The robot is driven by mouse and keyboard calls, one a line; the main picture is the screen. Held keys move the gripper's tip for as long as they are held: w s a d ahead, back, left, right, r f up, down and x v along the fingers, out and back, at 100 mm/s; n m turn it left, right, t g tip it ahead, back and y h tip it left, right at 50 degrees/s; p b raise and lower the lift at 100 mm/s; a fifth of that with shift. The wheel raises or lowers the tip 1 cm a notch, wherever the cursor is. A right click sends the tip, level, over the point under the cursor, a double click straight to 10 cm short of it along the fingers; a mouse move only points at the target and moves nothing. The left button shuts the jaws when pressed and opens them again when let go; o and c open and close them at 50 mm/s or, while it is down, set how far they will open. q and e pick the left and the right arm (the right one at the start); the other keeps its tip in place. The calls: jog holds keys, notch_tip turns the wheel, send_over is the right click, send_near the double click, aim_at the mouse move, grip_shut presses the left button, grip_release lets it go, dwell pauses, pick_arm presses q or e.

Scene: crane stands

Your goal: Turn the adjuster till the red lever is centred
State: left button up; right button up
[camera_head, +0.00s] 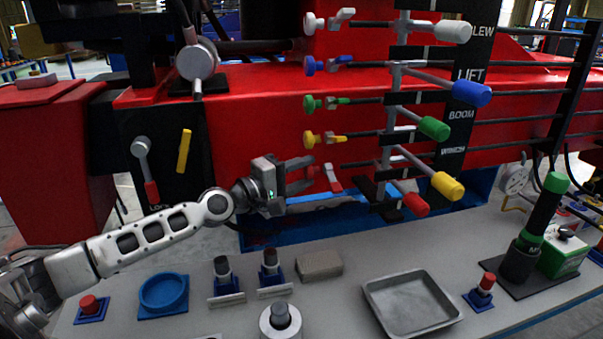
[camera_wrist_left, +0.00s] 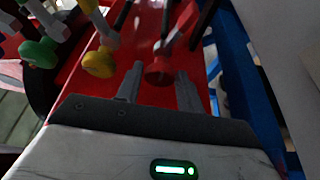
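The red lever (camera_head: 415,204) is the lowest of the levers at the crane stand. Its red handle hangs low at the right, left of the yellow handle. The red adjuster (camera_head: 332,178) is at the left end of the lowest rod, its round knob partly hidden by my fingers. My left gripper (camera_head: 309,174) is open, fingers pointing at that knob. My right gripper is not in view.
Yellow (camera_head: 322,139), green (camera_head: 325,103) and blue (camera_head: 325,65) adjusters sit close above my gripper. The yellow lever (camera_head: 447,186) is near the red one. The bench below holds a metal tray (camera_head: 452,312), a grey block (camera_head: 320,264) and a blue ring holder (camera_head: 163,309).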

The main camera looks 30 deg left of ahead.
pick_arm(q)
jog(key=c, duration=0.5)
jog(key=shift+o, duration=0.2)
jog(key=shift+f+m+b, duration=0.25)
jog(key=shift+m+b, duration=0.05)
jog(key=shift+b, duration=1.05)
jog(key=shift+m, duration=0.4)
jog(key=shift+r, duration=0.25)
jog(key=o, duration=1)
jog(key=shift+c, duration=0.2)
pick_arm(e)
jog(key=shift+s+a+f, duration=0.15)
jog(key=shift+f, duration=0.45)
